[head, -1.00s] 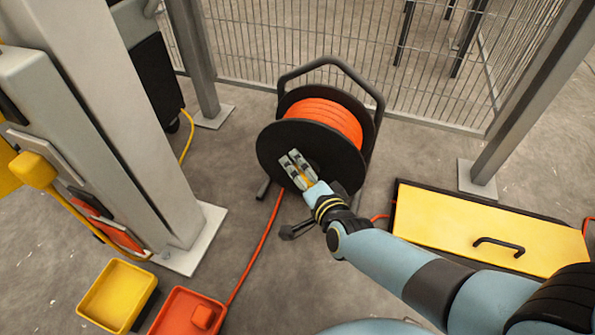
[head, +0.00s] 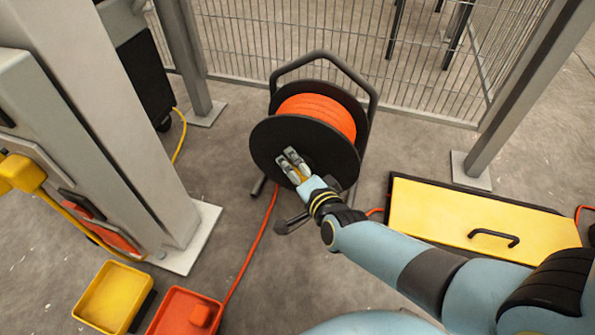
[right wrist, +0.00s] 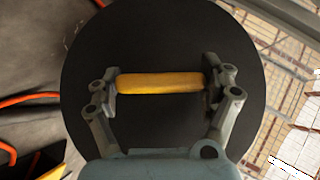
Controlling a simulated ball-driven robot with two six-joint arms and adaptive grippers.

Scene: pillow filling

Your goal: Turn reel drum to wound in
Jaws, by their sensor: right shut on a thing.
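The reel drum (head: 272,137) stands upright in its black frame (head: 318,58) on the floor, with orange cable (head: 322,112) wound on it. My right gripper (head: 293,166) is at the near face of the drum's black disc. In the right wrist view, my right gripper (right wrist: 160,88) has its two fingers at the ends of a yellow handle (right wrist: 160,82) in front of the disc (right wrist: 160,30), and is shut on it. In the head view the handle is mostly hidden by the fingers. My left gripper is not in view.
An orange cable (head: 257,245) runs along the floor from the reel to a red bin (head: 172,318) beside a yellow bin (head: 82,300). A yellow-lidded box (head: 440,215) lies right of the reel. Mesh fence (head: 290,40) stands behind; a grey post (head: 150,150) rises at left.

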